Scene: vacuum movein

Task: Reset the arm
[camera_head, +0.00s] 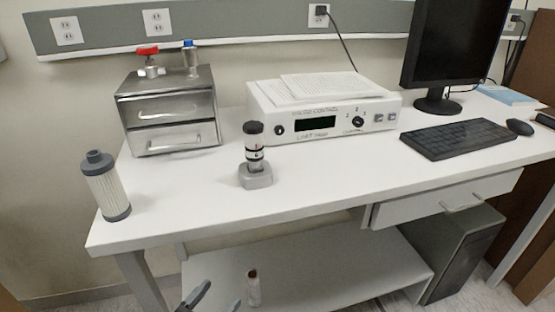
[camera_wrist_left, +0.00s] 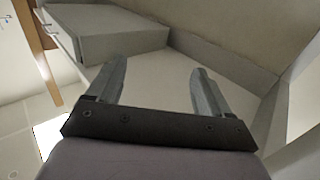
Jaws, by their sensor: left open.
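My left gripper (camera_head: 214,299) shows at the bottom edge of the head view, low in front of the table's lower shelf. Its two fingers are apart with nothing between them. In the left wrist view the left gripper (camera_wrist_left: 158,85) is also open and empty, with pale panels and a grey surface beyond it. Most of the left arm is outside the head view. My right gripper is in neither view.
The white table (camera_head: 200,195) carries a filter cylinder (camera_head: 106,186), a metal drawer box (camera_head: 170,110), a small gauge on a grey base (camera_head: 256,160), a white controller (camera_head: 325,112) and a keyboard (camera_head: 458,138). A small bottle (camera_head: 253,288) stands on the lower shelf (camera_head: 330,270).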

